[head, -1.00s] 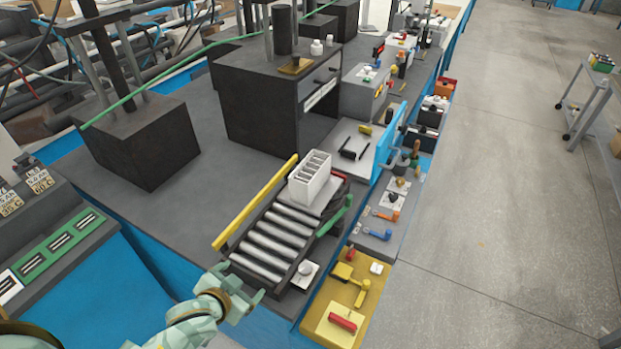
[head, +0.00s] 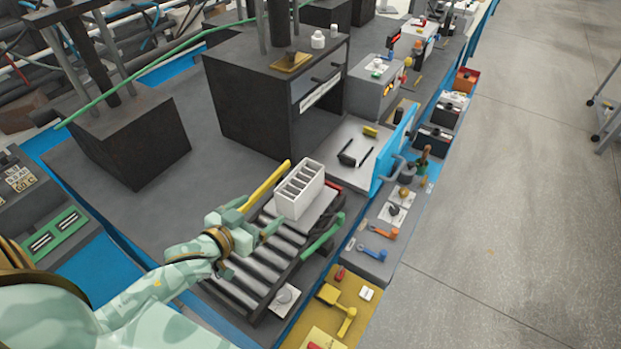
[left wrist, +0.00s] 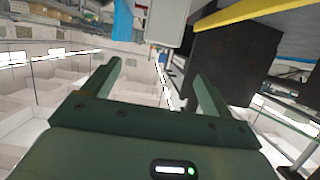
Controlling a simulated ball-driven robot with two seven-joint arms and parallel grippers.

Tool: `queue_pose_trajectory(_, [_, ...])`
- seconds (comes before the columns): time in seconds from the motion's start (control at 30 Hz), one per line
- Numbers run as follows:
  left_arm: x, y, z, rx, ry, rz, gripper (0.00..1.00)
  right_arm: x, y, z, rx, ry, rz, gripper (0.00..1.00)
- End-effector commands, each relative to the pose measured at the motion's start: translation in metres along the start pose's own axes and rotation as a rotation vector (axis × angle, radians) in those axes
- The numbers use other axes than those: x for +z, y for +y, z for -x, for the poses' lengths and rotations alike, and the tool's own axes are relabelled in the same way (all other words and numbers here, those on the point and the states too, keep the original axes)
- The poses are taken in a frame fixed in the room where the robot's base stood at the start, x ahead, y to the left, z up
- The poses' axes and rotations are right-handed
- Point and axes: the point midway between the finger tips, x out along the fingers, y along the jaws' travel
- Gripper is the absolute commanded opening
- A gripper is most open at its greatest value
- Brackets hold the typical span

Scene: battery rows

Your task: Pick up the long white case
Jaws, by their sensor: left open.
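The long white case (head: 299,190) stands upright at the far end of a roller conveyor, with several slots open in its top. It also shows in part in the left wrist view (left wrist: 168,20), at the top between and beyond the fingers. My left gripper (head: 277,233) is open and empty above the rollers, just to the near left of the case and apart from it. Its two fingers also show in the left wrist view (left wrist: 158,80). My right gripper is not in view.
The roller conveyor (head: 250,275) has a yellow rail (head: 266,187) on its left and a green bar (head: 322,237) on its right. A dark press housing (head: 250,110) stands behind. A blue panel (head: 392,150) rises at the right. The grey bench top left of the conveyor is clear.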

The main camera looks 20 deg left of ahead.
Motion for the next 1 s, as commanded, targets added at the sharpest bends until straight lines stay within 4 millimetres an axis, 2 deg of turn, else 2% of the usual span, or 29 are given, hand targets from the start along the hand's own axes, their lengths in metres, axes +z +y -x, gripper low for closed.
queue_pose_trajectory(0.17, [-0.002, 0.000, -0.029, 0.005, 0.010, 0.007, 0.85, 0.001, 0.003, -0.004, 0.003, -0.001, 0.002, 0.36])
queue_pose_trajectory(0.4, [-0.002, 0.000, -0.087, 0.004, 0.009, 0.008, 0.85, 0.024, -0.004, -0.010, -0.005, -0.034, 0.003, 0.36])
queue_pose_trajectory(0.5, [-0.001, 0.000, -0.102, 0.004, 0.008, 0.008, 0.85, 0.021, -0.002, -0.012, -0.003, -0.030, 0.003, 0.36])
queue_pose_trajectory(0.7, [-0.001, 0.000, -0.118, 0.004, 0.007, 0.007, 0.85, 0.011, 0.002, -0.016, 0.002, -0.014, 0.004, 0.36])
queue_pose_trajectory(0.9, [0.002, -0.001, -0.151, 0.004, 0.007, 0.007, 0.85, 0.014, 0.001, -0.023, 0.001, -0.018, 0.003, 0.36])
queue_pose_trajectory(1.0, [0.002, -0.001, -0.160, 0.004, 0.006, 0.007, 0.85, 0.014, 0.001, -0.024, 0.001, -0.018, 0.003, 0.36])
